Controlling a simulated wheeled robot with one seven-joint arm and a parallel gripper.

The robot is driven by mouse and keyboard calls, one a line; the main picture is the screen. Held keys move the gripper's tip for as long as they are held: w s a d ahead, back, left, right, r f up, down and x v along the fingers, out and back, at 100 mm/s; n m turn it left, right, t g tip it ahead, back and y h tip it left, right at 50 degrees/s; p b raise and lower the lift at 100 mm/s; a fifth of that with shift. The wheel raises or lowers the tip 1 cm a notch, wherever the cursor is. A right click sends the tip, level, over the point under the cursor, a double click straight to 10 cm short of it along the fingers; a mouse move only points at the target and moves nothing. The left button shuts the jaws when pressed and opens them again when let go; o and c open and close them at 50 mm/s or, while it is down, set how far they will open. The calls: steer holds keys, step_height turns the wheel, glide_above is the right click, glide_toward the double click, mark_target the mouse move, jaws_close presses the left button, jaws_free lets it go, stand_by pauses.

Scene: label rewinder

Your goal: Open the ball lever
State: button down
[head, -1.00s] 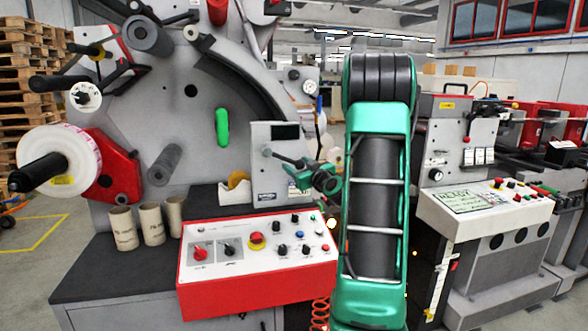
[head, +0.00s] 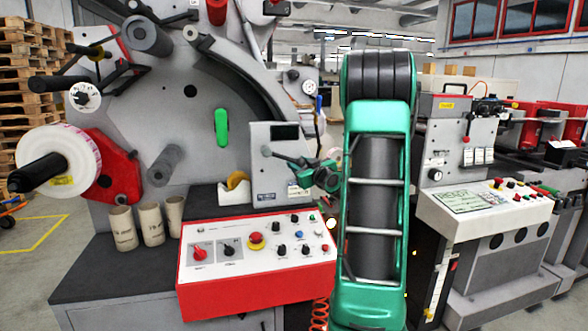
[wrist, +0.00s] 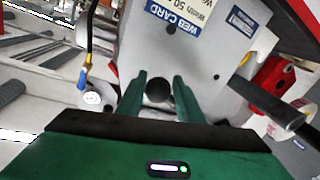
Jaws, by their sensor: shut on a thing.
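My gripper (head: 306,172), green, is at the lever's right end in the head view. In the wrist view my gripper (wrist: 158,88) has its two green fingers on either side of the dark round ball (wrist: 158,92) and is shut on it. The ball's far side and the rest of the lever are hard to make out there.
A red-edged control panel (head: 215,281) with buttons lies below my gripper. A tape dispenser (head: 235,190) stands left of the box. A green handle (head: 221,127) is on the machine face. Several cardboard cores (head: 150,224) stand on the left bench.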

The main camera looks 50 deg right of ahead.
steer(key=shift+w+a+r+n, duration=0.15)
steer(key=shift+r+n, duration=0.15)
steer(key=shift+r, duration=0.3)
steer(key=shift+w+a+r+n, duration=0.1)
steer(key=shift+r+n, duration=0.2)
steer(key=shift+r, duration=0.25)
step_height(320, 180, up, 6)
steer(key=n+g, duration=0.1)
steer(key=n, duration=0.4)
steer(key=shift+r+n, duration=0.15)
steer(key=shift+n, duration=0.15)
steer(key=shift+w+a+r+n+g, duration=0.15)
steer(key=shift+a+r+n+g, duration=0.1)
steer(key=shift+r+n, duration=0.35)
steer(key=shift+w+a+r+n+g, duration=0.15)
steer(key=shift+a+r+n, duration=0.1)
steer(key=shift+r+n, duration=0.35)
steer(key=c, duration=1.2)
jaws_free()
steer(key=shift+s+d, duration=0.1)
steer(key=shift+s+d, duration=0.1)
steer(key=shift+d, duration=0.05)
steer(key=shift+s, duration=0.1)
